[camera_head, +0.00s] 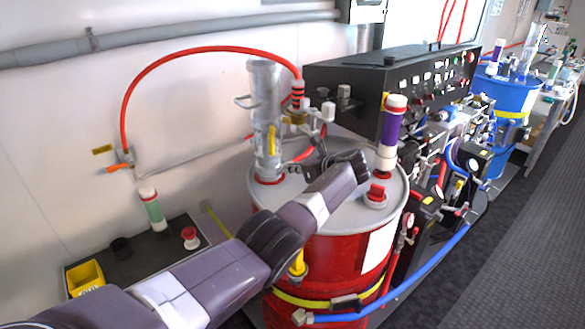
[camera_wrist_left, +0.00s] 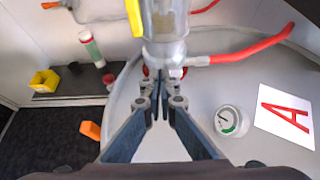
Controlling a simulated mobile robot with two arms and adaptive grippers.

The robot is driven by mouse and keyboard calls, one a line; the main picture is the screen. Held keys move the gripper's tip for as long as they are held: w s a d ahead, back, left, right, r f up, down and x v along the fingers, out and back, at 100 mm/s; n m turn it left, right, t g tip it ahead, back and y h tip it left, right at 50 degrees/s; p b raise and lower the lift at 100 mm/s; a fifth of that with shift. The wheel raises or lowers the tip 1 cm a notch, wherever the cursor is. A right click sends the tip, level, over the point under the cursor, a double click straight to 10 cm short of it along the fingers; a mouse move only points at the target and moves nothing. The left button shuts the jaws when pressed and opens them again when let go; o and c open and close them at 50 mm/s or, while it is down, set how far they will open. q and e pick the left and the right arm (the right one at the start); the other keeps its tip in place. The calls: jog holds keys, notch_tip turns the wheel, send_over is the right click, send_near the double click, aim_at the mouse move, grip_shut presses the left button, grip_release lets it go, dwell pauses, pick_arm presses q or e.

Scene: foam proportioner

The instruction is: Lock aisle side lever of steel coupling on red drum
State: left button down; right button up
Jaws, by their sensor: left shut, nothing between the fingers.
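The red drum (camera_head: 330,255) stands in the middle of the head view, with a grey lid (camera_head: 310,215). A steel coupling (camera_head: 267,165) stands upright on the lid's far left, with a yellow lever (camera_head: 271,138) on its side. In the left wrist view, the steel coupling (camera_wrist_left: 164,52) is straight ahead and the yellow lever (camera_wrist_left: 134,17) points upward at its left. My left gripper (camera_head: 318,149) is over the lid beside the coupling. Its fingertips (camera_wrist_left: 163,76) are together and empty, just in front of the coupling; contact cannot be told. My right gripper is out of view.
A red hose (camera_head: 200,50) arches from the wall to the fittings. A white-and-purple cylinder (camera_head: 392,130) and a red cap (camera_head: 376,193) are on the lid's right side. A black control panel (camera_head: 410,85) stands behind. The grey aisle floor (camera_head: 510,240) at right is clear.

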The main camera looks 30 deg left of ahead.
pick_arm(q)
jog(key=shift+w+r+p, duration=0.1)
jog(key=shift+r+p, duration=0.3)
jog(key=shift+r, duration=0.35)
jog(key=shift+d+r, duration=0.15)
jog(key=shift+r, duration=0.05)
jog(key=f+v, duration=0.1)
jog(key=v, duration=0.6)
jog(key=shift+s+d, duration=0.35)
jog(key=shift+d, duration=0.05)
